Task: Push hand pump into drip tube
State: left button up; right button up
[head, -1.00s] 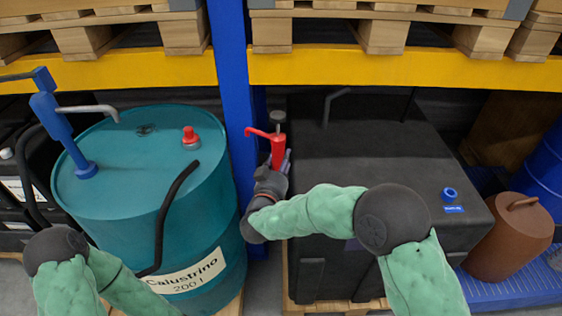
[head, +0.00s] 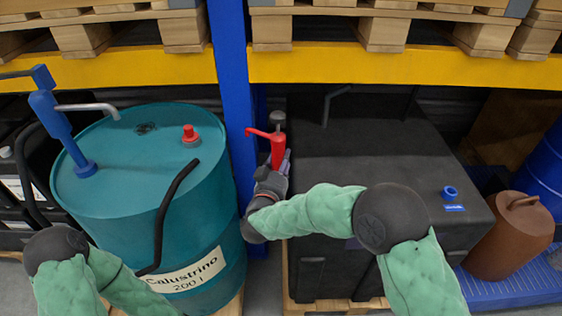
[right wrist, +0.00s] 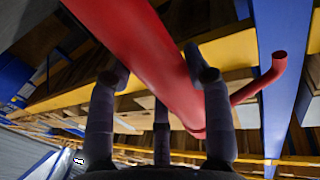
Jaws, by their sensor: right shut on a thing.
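The red hand pump (head: 277,152) stands upright between the teal drum and the black tank, in front of the blue post. Its thin spout points left and a grey knob tops it. My right gripper (head: 271,180) is shut on the pump's lower body. In the right wrist view the red pump body (right wrist: 150,45) runs between the dark fingers (right wrist: 160,85). The pump's lower end is hidden by the gripper. I cannot identify the drip tube for sure; a small blue collar (head: 449,192) sits on the black tank. My left arm shows at bottom left, its gripper out of view.
The teal drum (head: 130,225) carries a blue pump (head: 55,125), a red cap (head: 190,136) and a black hose (head: 165,220). The black tank (head: 380,140) is at right, with a brown container (head: 510,240) on a blue grate. A yellow beam (head: 400,68) with pallets crosses above.

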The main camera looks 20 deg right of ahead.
jog(key=shift+f+b, duration=1.75)
jog(key=shift+f, duration=1.1)
dwell(2.5)
jog(key=o, duration=1.4)
jog(key=shift+p+v, duration=1.3)
jog(key=shift+v, duration=3.25)
